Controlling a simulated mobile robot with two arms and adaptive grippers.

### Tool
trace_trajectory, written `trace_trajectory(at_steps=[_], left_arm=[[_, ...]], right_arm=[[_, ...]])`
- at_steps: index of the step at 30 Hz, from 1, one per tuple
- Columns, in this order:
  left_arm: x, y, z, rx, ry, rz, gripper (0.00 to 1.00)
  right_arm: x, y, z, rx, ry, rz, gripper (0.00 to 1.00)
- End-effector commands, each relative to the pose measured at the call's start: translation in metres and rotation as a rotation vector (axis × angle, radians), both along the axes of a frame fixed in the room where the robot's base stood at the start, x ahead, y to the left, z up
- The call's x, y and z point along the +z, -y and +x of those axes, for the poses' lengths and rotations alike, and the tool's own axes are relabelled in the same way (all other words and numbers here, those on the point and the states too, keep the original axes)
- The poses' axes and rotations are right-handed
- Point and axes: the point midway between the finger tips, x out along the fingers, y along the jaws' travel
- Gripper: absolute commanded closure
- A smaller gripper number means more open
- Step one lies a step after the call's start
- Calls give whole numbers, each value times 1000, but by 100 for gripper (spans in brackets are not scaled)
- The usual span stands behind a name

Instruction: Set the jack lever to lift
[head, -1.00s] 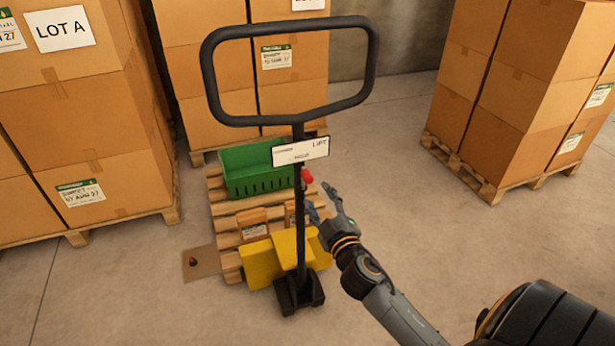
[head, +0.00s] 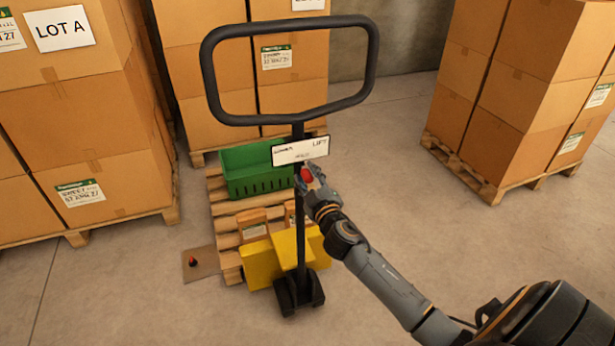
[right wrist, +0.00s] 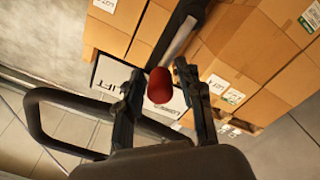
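The jack lever has a red knob (head: 306,174) on the black handle post, just under a white label plate (head: 300,151). The word LIFT is readable at the plate's right end. In the right wrist view the red knob (right wrist: 160,85) shows between the two fingers of my right gripper (right wrist: 160,92), with a gap seen at least on the right side. My right gripper (head: 310,178) is at the knob in the head view, its fingers open around it. The yellow pallet jack (head: 295,245) stands below. My left gripper is not in view.
The black loop handle (head: 205,75) rises above the plate. A wooden pallet (head: 222,210) carries a green crate (head: 245,172). Stacked boxes on pallets stand left, behind and right. The floor at the right (head: 450,240) is clear.

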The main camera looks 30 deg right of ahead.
Motion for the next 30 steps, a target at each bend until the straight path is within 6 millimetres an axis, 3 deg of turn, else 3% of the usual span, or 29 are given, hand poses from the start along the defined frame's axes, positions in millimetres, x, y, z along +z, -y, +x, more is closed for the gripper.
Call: trace_trajectory(at_steps=[1,4,30], left_arm=[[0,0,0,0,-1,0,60],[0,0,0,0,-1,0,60],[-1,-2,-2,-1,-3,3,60]], right_arm=[[0,0,0,0,0,0,80],[0,0,0,-1,1,0,100],[-1,6,-1,-11,1,17,100]])
